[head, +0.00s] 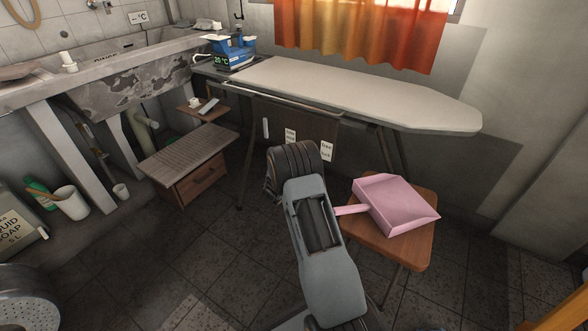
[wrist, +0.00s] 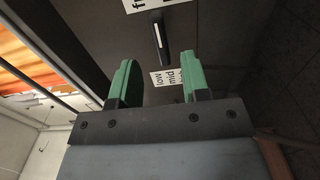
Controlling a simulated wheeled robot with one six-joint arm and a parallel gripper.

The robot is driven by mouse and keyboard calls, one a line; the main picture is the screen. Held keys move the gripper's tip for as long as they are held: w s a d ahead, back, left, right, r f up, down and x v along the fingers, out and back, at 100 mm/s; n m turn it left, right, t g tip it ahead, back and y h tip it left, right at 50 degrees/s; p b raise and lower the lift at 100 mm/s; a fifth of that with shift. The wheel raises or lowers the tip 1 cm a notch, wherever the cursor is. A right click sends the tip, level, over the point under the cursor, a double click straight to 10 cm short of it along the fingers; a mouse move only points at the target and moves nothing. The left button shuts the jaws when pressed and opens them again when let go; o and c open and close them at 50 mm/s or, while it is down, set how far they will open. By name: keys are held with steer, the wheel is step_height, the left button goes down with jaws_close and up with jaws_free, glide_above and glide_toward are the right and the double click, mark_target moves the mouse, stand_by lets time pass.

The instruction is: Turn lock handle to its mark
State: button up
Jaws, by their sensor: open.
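The lock handle (wrist: 160,36) is a slim dark bar with a white stripe on a dark panel. In the wrist view it lies just beyond my fingertips, between two white labels. The label beside it (wrist: 150,4) starts with "fr" and is cut by the top edge. My gripper (wrist: 158,65) has two green fingers, open with nothing between them and apart from the handle. In the head view the panel (head: 262,108) hangs under the ironing board, with the free/lock label (head: 326,150) on it. My arm hides the fingers there, and I cannot make out the lock handle.
A second label (wrist: 167,77), reading "low mid", shows between the fingers. A pale bar (head: 265,128) is left of the labels. The ironing board (head: 370,92) overhangs the panel. A stool (head: 415,250) with a pink dustpan (head: 395,203) stands close at right.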

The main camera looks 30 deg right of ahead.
steer(key=p+v, duration=0.1)
steer(key=v, duration=0.5)
steer(key=shift+s+a+p, duration=0.25)
steer(key=shift+a+p, duration=0.05)
steer(key=shift+a, duration=0.05)
steer(key=s+a+r+m+g+y+p, duration=0.1)
steer(key=s+r+m+g+p, duration=0.2)
steer(key=r+p, duration=0.45)
steer(key=s+r+g+y+p, duration=0.15)
steer(key=s+r+p, duration=0.35)
steer(key=r, duration=0.6)
steer(key=s+a+r+m+g+y+p, duration=0.15)
steer(key=s+r+g+p, duration=0.3)
steer(key=r, duration=0.55)
steer(key=s+a+r+t+y+p, duration=0.1)
steer(key=s+a+r+y+p, duration=0.3)
steer(key=r+p, duration=0.3)
steer(key=s+a+r+t+y+p, duration=0.1)
steer(key=s+a+r+y+p, duration=0.3)
steer(key=a+r+p, duration=0.3)
steer(key=s+a+r+t+y+p, duration=0.2)
steer(key=s+a+r+y+p, duration=0.2)
steer(key=r, duration=0.8)
steer(key=s+a+p, duration=0.2)
steer(key=p, duration=0.1)
steer(key=shift+s+m, duration=0.3)
steer(key=shift+m, duration=0.05)
steer(key=shift+d, duration=0.15)
